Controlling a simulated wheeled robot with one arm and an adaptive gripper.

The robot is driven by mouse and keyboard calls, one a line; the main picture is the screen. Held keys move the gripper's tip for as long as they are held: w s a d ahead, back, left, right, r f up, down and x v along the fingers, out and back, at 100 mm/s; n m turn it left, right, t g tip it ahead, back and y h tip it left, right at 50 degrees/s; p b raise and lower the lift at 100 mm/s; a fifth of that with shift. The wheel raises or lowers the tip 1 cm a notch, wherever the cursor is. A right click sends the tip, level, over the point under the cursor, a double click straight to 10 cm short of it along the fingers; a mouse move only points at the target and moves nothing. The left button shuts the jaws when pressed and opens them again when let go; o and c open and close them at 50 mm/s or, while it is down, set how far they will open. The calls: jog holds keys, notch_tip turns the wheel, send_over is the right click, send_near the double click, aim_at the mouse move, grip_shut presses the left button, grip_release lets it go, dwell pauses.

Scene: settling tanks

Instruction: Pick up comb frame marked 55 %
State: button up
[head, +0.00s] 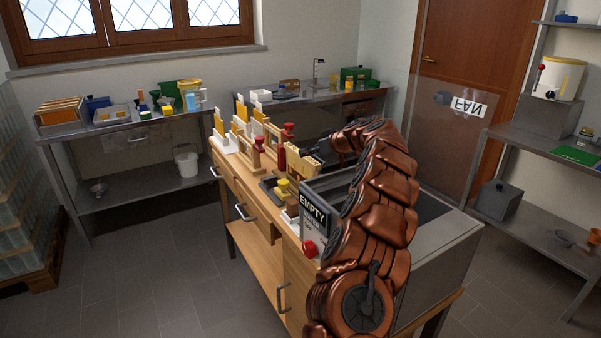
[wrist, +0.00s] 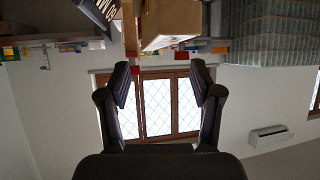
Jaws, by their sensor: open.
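Several wooden comb frames with yellow and white parts stand upright along the workbench, one of them (head: 243,113) towards its far end. Another pale wooden piece (head: 297,160) stands close to my gripper. I cannot read a 55 % mark on any of them. My gripper (head: 322,149) is dark and hangs over the bench, partly hidden by my arm. In the wrist view my gripper (wrist: 160,75) has its two fingers wide apart with nothing between them. A wooden block-like piece (wrist: 170,20) shows beyond the fingertips, cut off by the top edge.
Red-topped (head: 288,132) and yellow-topped (head: 283,187) items stand near my gripper. A steel tank (head: 436,245) is on the right. The tiled floor left of the bench is clear.

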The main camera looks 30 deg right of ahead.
aim_at(301, 170)
jog(key=shift+p+x, duration=0.5)
jog(key=shift+x, duration=0.95)
jog(key=shift+w+d+f+p, duration=0.15)
jog(key=shift+w+f+p, duration=0.3)
jog(key=shift+w, duration=0.2)
jog(key=shift+w+d+f+p, duration=0.1)
jog(key=shift+w+f+p, duration=0.25)
jog(key=shift+w+f, duration=0.25)
jog(key=shift+x, duration=0.85)
jog(key=shift+r, duration=0.1)
jog(key=shift+c, duration=0.2)
grip_shut()
